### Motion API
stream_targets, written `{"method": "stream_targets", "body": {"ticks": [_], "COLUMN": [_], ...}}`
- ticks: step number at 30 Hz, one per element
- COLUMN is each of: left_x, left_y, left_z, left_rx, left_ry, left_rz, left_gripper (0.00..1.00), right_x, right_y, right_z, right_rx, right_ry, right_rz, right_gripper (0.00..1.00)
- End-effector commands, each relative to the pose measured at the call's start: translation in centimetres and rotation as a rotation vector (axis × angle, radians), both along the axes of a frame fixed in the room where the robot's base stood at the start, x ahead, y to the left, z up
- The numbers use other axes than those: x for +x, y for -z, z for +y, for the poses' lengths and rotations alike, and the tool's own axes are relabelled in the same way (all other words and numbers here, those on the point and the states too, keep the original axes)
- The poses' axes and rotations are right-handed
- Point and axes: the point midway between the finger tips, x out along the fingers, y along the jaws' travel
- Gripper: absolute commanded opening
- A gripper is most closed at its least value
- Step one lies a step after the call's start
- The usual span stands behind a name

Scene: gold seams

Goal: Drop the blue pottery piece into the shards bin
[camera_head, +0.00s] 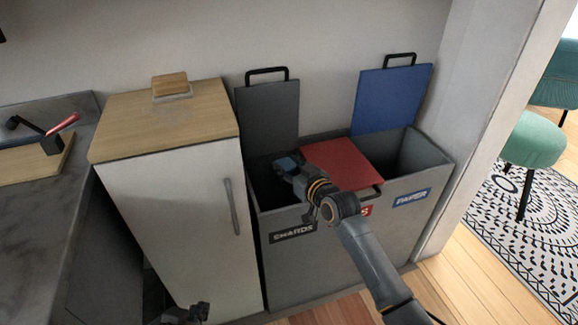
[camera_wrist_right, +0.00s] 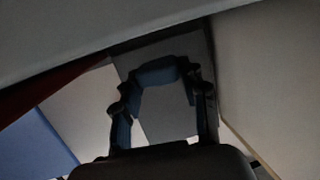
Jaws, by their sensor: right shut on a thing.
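The shards bin (camera_head: 275,256) is the left compartment of a grey bin unit, with a "SHARDS" label on its front. Its dark grey lid (camera_head: 268,118) stands open against the wall. My right gripper (camera_head: 291,168) is over this compartment's opening, shut on the blue pottery piece (camera_head: 286,163). In the right wrist view the blue piece (camera_wrist_right: 157,71) spans between the two fingertips (camera_wrist_right: 160,88). My left gripper (camera_head: 187,314) is low at the bottom edge, partly cut off; its jaws are too unclear to judge.
The middle red lid (camera_head: 342,163) is closed. The blue lid (camera_head: 392,98) of the "PAPER" compartment stands open at the right. A white cabinet (camera_head: 180,215) with a wooden top stands left of the bins, with a small wooden block (camera_head: 169,84) on it.

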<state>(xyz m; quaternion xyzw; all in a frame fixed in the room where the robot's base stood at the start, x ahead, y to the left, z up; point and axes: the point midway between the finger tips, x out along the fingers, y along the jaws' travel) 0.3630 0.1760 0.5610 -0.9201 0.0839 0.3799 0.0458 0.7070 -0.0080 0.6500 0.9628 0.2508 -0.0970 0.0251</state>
Motion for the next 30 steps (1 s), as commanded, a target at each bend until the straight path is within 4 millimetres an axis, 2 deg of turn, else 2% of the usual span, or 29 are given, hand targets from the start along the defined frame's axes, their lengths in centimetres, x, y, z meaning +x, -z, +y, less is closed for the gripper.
{"method": "stream_targets", "body": {"ticks": [8,9,12,23,26,30], "left_x": [0.1,0.1,0.1,0.1,0.1,0.1], "left_y": [-0.1,-0.1,-0.1,-0.1,-0.1,-0.1], "left_z": [0.0,0.0,0.0,0.0,0.0,0.0], "left_rx": [-0.001,-0.001,-0.001,-0.002,-0.002,-0.002], "left_ry": [0.000,0.000,0.000,0.001,0.001,0.001], "left_rz": [-0.005,-0.005,-0.005,-0.005,-0.005,-0.005], "left_gripper": [0.00,0.00,0.00,0.00,0.00,0.00], "right_x": [0.0,0.0,0.0,-0.2,-0.8,-2.6], "right_y": [0.0,0.0,0.0,0.0,-0.1,-0.5], "right_z": [0.0,0.0,0.0,-0.1,-0.5,-1.4], "right_rx": [0.000,0.000,0.000,0.000,-0.001,0.000], "right_ry": [0.000,0.000,0.000,0.000,0.000,0.000], "right_rz": [-0.001,-0.001,-0.001,0.000,0.000,0.001], "right_gripper": [0.11,0.51,0.69,0.69,0.69,0.69]}}
